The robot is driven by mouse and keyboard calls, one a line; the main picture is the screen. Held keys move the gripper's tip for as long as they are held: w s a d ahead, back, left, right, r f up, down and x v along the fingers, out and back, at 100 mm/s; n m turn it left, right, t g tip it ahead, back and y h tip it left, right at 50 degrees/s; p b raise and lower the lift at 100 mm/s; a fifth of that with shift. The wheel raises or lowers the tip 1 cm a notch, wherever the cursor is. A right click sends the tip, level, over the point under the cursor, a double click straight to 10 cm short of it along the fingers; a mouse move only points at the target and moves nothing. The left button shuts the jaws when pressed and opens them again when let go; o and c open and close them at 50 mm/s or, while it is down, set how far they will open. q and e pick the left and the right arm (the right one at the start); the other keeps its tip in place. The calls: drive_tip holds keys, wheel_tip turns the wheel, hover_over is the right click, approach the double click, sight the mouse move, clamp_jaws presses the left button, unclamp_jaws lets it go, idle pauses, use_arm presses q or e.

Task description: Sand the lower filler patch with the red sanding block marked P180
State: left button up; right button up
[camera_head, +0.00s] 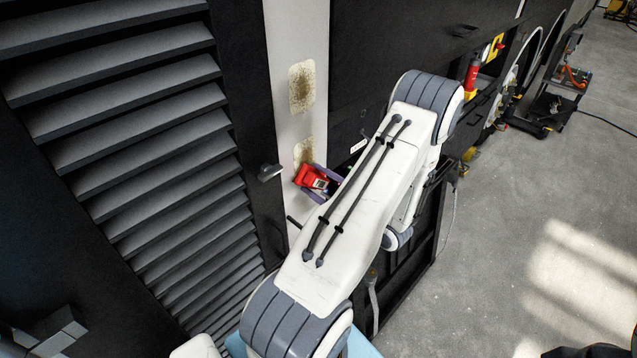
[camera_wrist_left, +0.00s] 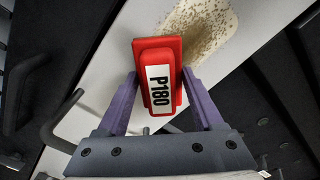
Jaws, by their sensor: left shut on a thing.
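The red sanding block (camera_head: 312,178) is held in my left gripper (camera_head: 323,181), in front of the pale wall panel. In the left wrist view the block (camera_wrist_left: 157,58) shows a white label reading P180, with purple fingers (camera_wrist_left: 160,88) shut on both its sides. The lower filler patch (camera_head: 304,150), tan and speckled, shows just above the block; the block and gripper hide its lower part. In the wrist view the patch (camera_wrist_left: 200,24) spreads behind the block. I cannot tell whether the block touches it. My right gripper is not in view.
An upper filler patch (camera_head: 301,86) is on the same pale panel (camera_head: 286,30). A dark handle (camera_head: 270,172) sticks out left of the block, beside a black louvred panel (camera_head: 130,110). The grey floor (camera_head: 540,200) at the right is largely open.

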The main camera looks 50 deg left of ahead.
sight(312, 168)
use_arm(q)
drive_tip(key=shift+a+r, duration=0.1)
drive_tip(key=shift+a, duration=0.05)
drive_tip(key=shift+r+p, duration=3.15)
drive_tip(key=shift+r, duration=2.3)
drive_tip(key=shift+f+b, duration=0.15)
drive_tip(key=shift+b, duration=0.25)
wheel_tip(312, 168, down, 7)
drive_tip(key=b, duration=0.7)
drive_tip(key=shift+f+b, duration=0.2)
drive_tip(key=shift+b, duration=0.2)
wheel_tip(312, 168, down, 4)
drive_tip(key=b, duration=0.4)
drive_tip(key=shift+r, duration=0.15)
drive_tip(key=shift+s, duration=0.1)
drive_tip(key=shift+a+r+p, duration=0.1)
drive_tip(key=shift+r+p, duration=1.1)
drive_tip(key=shift+r, duration=1.1)
